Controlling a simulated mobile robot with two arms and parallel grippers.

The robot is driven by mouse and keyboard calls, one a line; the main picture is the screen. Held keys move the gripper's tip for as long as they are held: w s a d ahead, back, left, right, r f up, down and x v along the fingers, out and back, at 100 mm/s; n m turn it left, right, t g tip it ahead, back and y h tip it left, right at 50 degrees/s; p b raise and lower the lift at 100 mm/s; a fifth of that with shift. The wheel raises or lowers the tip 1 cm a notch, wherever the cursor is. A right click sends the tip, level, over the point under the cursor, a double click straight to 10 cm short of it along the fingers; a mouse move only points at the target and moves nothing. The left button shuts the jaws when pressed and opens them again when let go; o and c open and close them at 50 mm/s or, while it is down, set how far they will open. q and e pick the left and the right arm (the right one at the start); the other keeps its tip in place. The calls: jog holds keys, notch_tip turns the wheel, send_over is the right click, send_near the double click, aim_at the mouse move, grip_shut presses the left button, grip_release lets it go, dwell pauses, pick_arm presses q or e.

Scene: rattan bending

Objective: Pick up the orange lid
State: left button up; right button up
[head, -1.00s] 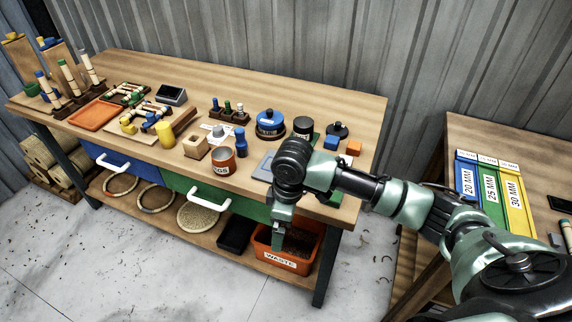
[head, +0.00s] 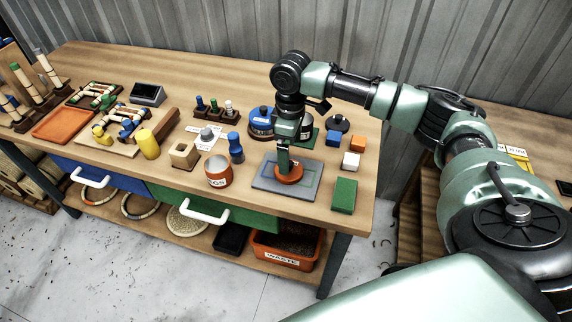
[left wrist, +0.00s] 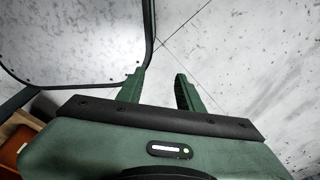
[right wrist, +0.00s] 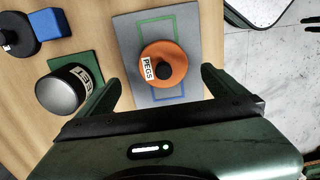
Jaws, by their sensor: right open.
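The orange lid (right wrist: 163,65), a round disc with a black knob and a PEGS label, lies on a grey mat (right wrist: 128,40) marked with green and blue outlines. In the head view the lid (head: 291,178) is partly hidden by my right gripper (head: 284,166), which points down over it. In the right wrist view my right gripper (right wrist: 160,84) is open and empty, its fingers spread wider than the lid, which shows ahead between them. My left gripper (left wrist: 160,82) is open and empty over the floor, away from the workbench.
An orange PEGS pot (head: 217,172) stands left of the mat. A blue-lidded jar (head: 261,121) and a dark jar (right wrist: 62,89) stand nearby.

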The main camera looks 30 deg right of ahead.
aim_at(295, 175)
jog(key=shift+s+a+f+p, duration=0.15)
jog(key=shift+f+p, duration=0.15)
jog(key=shift+f, duration=0.2)
jog(key=shift+s+f+p, duration=0.15)
jog(key=shift+f+p, duration=0.1)
jog(key=shift+f, duration=0.2)
jog(key=shift+a+f, duration=0.1)
jog(key=shift+f, duration=0.75)
jog(key=shift+w+f, duration=0.25)
jog(key=shift+f, duration=0.7)
jog(key=c, duration=1.5)
pick_arm(q)
jog(key=shift+s+r, duration=0.8)
jog(key=shift+s, duration=0.1)
pick_arm(e)
jog(key=shift+o, duration=0.2)
jog(key=shift+r, duration=0.1)
